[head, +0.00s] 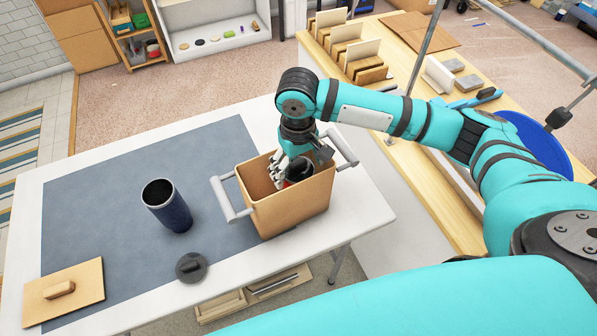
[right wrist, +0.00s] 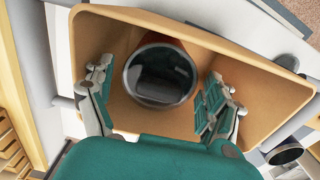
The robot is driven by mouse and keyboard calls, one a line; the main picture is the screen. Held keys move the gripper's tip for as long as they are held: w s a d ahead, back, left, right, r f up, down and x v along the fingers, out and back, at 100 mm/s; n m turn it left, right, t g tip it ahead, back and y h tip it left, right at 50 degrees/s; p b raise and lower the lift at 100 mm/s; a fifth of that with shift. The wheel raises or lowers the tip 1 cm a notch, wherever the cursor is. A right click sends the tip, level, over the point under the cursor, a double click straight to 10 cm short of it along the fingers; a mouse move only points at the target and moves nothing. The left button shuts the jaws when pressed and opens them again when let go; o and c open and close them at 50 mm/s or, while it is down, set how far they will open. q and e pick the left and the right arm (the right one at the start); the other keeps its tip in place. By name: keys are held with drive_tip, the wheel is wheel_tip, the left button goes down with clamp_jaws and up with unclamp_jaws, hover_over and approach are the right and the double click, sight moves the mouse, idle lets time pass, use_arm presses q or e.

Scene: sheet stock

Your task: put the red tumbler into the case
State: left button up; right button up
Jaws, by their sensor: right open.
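The case (head: 294,212) is a tan open box with a grey handle at each end, standing on the table. The red tumbler (head: 299,170) is inside it, mostly hidden by the case wall and my gripper. In the right wrist view its dark round mouth (right wrist: 160,76) faces the camera, with a strip of red-brown side above. My right gripper (head: 286,178) reaches down into the case. In the right wrist view its fingers (right wrist: 160,95) are spread on either side of the tumbler, with gaps showing. My left gripper is not in view.
A dark blue tumbler (head: 174,213) stands left of the case on the blue-grey mat (head: 100,190). A dark round lid (head: 191,267) lies in front. A wooden board with a grip (head: 85,283) lies at the front left. A wooden bench (head: 420,160) stands behind right.

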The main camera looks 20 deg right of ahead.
wheel_tip(320, 180, up, 10)
drive_tip(key=shift+f+b, duration=0.2)
drive_tip(key=shift+b, duration=0.35)
drive_tip(key=shift+o, duration=0.3)
